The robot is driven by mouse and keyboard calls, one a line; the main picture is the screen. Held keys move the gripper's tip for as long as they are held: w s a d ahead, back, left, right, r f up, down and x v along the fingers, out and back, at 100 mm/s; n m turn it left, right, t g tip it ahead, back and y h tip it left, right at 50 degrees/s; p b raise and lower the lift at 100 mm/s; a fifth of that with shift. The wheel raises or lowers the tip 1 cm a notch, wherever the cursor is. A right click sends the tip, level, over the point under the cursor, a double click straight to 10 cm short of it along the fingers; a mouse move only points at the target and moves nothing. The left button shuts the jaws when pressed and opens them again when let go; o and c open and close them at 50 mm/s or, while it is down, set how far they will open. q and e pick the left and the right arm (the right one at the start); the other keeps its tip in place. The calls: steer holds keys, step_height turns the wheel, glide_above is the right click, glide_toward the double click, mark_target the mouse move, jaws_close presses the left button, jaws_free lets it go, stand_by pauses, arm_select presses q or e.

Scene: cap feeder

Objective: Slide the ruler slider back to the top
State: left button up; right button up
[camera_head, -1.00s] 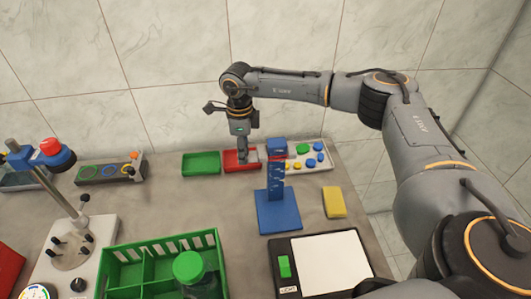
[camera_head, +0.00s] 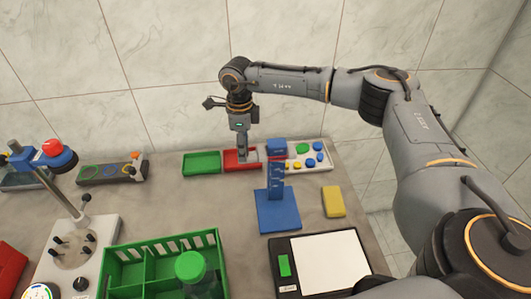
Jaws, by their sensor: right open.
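A blue ruler stand has a square base (camera_head: 279,211) on the table and an upright post (camera_head: 276,181) with scale marks. A blue block (camera_head: 277,148) sits at the post's upper end, with a thin reddish line just below it. I cannot tell whether this block is the slider. My right gripper (camera_head: 243,155) points down just left of the post's upper end, over the red tray. It is open, and nothing shows between its fingers. My left gripper is out of view.
A green tray (camera_head: 201,163) and red tray (camera_head: 232,162) lie behind. A white tray (camera_head: 322,166) holds several coloured caps. A yellow block (camera_head: 334,201), a scale (camera_head: 332,263), a green crate (camera_head: 156,247) with a green-capped bottle and a lamp-like stand (camera_head: 75,240) surround the ruler.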

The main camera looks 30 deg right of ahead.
steer(key=shift+r+p, duration=1.6)
steer(key=shift+r, duration=1.6)
steer(key=shift+s+f, duration=0.1)
